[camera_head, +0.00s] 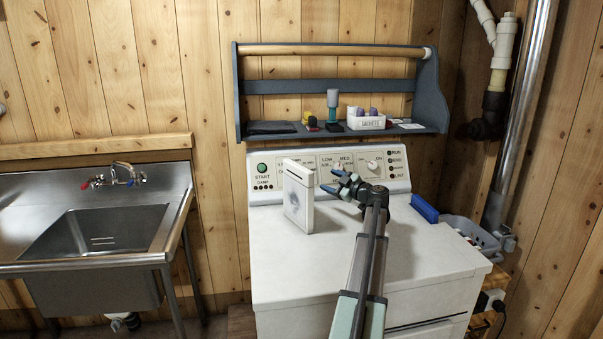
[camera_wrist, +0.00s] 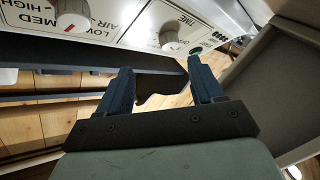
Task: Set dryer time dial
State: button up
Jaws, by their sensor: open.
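The dryer (camera_head: 375,252) has a sloped control panel with white dials. In the wrist view the time dial (camera_wrist: 168,39), under the word TIME, shows just beyond the gap between my fingers and is not touched. In the head view the white box hides this dial. The temperature dial (camera_wrist: 72,16) lies to its left in the wrist view and also shows in the head view (camera_head: 338,168). A third dial (camera_head: 373,165) is further right. My gripper (camera_head: 331,181) is open and empty in front of the panel; its fingers also show in the wrist view (camera_wrist: 160,68).
A white box (camera_head: 298,198) stands upright on the dryer top, close left of my gripper. The green start button (camera_head: 262,167) is at the panel's left. A blue object (camera_head: 424,208) lies at right. A shelf (camera_head: 275,128) hangs above; a sink (camera_head: 95,240) is left.

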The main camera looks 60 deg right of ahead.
jog(key=shift+n+t+y, duration=0.3)
jog(key=shift+n+y, duration=0.2)
jog(key=shift+n, duration=0.4)
jog(key=w, duration=1.4)
jog(key=shift+d+r, duration=0.15)
jog(key=shift+r, duration=0.2)
jog(key=shift+c, duration=0.4)
jog(key=c, duration=1)
jog(key=shift+a+f+m+t+h, duration=0.1)
jog(key=shift+a+m+t+h, duration=0.1)
jog(key=shift+m+h, duration=0.3)
jog(key=shift+a+f+m+t+h, duration=0.1)
jog(key=shift+m+t+h, duration=0.15)
jog(key=shift+m, duration=0.35)
jog(key=shift+m+h, duration=1.55)
jog(key=shift+m, duration=0.45)
jog(key=shift+d, duration=0.1)
jog(key=o, duration=1.1)
